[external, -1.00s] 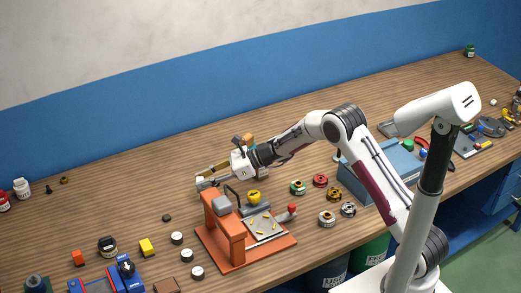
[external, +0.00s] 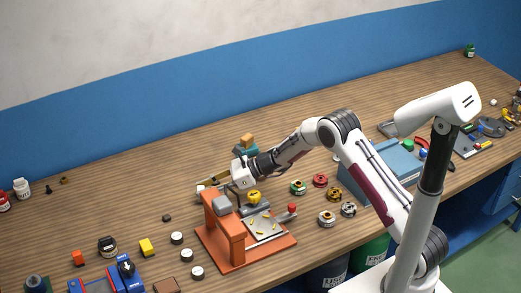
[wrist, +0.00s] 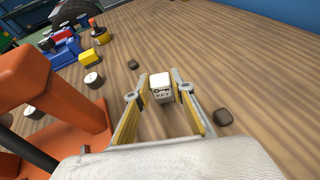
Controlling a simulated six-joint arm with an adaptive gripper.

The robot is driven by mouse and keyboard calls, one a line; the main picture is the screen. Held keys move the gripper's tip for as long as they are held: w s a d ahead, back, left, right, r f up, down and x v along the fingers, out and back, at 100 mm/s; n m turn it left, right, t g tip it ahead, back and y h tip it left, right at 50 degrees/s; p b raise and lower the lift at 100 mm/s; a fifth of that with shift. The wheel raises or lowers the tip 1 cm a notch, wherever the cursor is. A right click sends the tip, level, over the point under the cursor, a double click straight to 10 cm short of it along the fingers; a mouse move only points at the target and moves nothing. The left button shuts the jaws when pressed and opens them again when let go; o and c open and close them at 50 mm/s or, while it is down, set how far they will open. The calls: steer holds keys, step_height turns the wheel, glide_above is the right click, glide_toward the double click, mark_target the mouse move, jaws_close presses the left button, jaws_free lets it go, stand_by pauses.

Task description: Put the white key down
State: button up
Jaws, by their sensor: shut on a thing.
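The white key (wrist: 161,90) is a small white block with a key picture and lettering on its face. It sits between the fingertips of my gripper (wrist: 162,87) in the wrist view, and the gripper is shut on it. In the external view my gripper (external: 204,188) is just behind the orange press, pointing left. I cannot tell whether the key touches the wooden table (external: 120,195).
The orange press (external: 222,232) stands close in front of my gripper. A dark block (wrist: 223,117) lies right of the fingers, and another small dark block (wrist: 133,64) lies beyond them. White-topped round pieces (external: 177,238) and a yellow block (external: 147,247) lie left of the press.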

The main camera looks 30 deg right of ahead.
steer(key=shift+f, duration=0.7)
steer(key=o, duration=1.1)
steer(key=shift+s, duration=0.1)
steer(key=shift+f, duration=0.1)
steer(key=shift+r, duration=0.7)
steer(key=v, duration=0.4)
steer(key=shift+d+r, duration=0.25)
steer(key=shift+d, duration=0.1)
steer(key=shift+s+d+r, duration=0.1)
steer(key=shift+r, duration=3.45)
